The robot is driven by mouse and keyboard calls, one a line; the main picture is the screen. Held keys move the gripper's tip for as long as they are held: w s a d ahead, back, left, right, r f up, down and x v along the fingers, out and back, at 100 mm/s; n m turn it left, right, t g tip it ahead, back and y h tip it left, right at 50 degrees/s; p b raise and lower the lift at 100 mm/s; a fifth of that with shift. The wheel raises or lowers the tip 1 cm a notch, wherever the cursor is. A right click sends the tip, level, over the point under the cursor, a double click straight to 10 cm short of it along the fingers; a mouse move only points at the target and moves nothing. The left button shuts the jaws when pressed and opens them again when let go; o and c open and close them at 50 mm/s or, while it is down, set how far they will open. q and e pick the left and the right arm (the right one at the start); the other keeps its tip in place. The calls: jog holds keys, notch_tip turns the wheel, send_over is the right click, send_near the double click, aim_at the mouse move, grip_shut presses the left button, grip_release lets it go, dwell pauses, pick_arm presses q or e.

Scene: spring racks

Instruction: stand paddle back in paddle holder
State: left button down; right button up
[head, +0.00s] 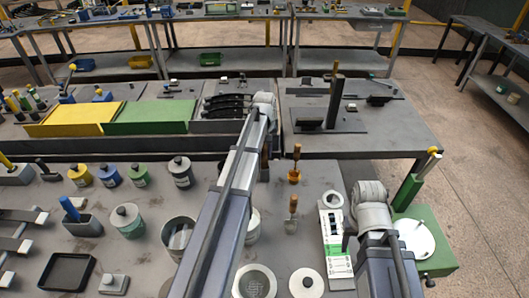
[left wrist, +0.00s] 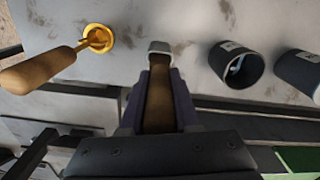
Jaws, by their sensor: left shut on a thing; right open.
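My left gripper (left wrist: 160,95) is shut on a brown wooden-looking paddle (left wrist: 159,105), which stands out between its two fingers. A small grey rounded piece (left wrist: 160,47) shows at the paddle's far end; I cannot tell whether it is the paddle holder or part of the paddle. In the head view my left gripper (head: 265,150) is beyond the canisters, near the table's back edge, and my arm hides most of it and the paddle. My right gripper (head: 372,220) is open, at the right, above the white-and-green strip's right side.
A wooden handle stands in a yellow base (head: 294,177) just right of my left gripper, with another handle (head: 291,215) nearer. Lidded canisters (head: 180,172) stand to the left. A green machine base (head: 430,262) is at the right. Yellow and green trays (head: 150,117) lie behind.

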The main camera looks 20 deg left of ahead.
pick_arm(q)
jog(key=shift+f+b, duration=0.3)
jog(key=shift+f, duration=0.1)
jog(key=c, duration=0.6)
grip_release()
jog(key=shift+o, duration=0.4)
jog(key=o, duration=0.4)
jog(key=shift+o, duration=0.2)
notch_tip(320, 180, up, 7)
jog(key=p, duration=0.7)
jog(key=shift+r, duration=0.1)
jog(key=shift+s, duration=0.1)
